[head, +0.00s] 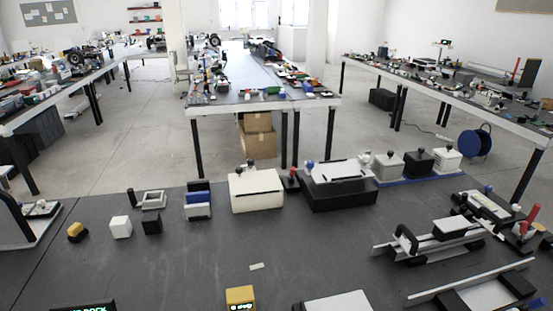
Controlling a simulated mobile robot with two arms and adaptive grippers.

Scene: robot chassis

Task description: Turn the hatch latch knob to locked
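No part is clearly marked as the hatch latch knob, and I cannot tell which one it is. Small knobs stand on a cream box (257,192) with a dark seam and near a black box (340,196) with a pale lid, both at the back middle of the dark table. A red upright handle (531,216) rises from a device at the right edge. Any lock setting is too small to read. Neither of my grippers shows in the head view.
The dark table (170,262) is largely clear at its middle and left front. A yellow block (240,297) and a black display with green text (84,307) sit at the front edge. Rail fixtures (440,240) crowd the right. Small blocks (120,227) stand at left.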

